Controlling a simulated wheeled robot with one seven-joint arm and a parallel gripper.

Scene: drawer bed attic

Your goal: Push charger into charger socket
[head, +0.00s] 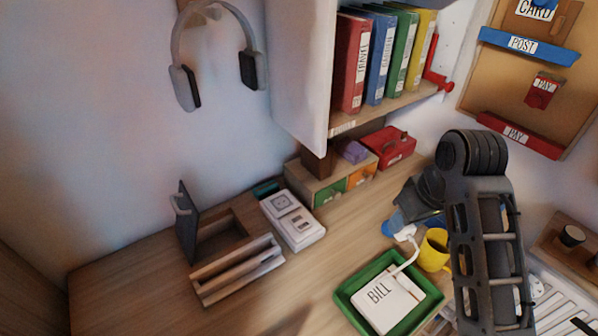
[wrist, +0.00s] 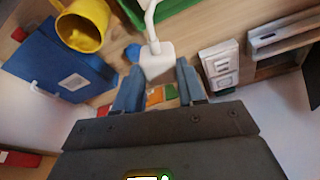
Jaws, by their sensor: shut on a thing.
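The white charger (head: 405,233) is held between the blue-grey fingers of my gripper (head: 393,224), above the desk beside the yellow mug. In the wrist view the charger (wrist: 157,60) shows at the fingertips of my gripper (wrist: 158,80), which is shut on it. A white cord runs from it toward the green tray. The white charger socket (head: 292,218) is a block on the desk, left of my gripper and apart from it, with a socket face and slots on top. It also shows in the wrist view (wrist: 221,66), right of the fingers. The charger's prongs are not visible.
A green tray (head: 345,297) holds a white item marked BILL (head: 380,303). A yellow mug (head: 433,251) stands close to my gripper. A wooden organizer (head: 238,270) is left of the socket, and small drawers (head: 325,187) are behind it. Desk between socket and tray is clear.

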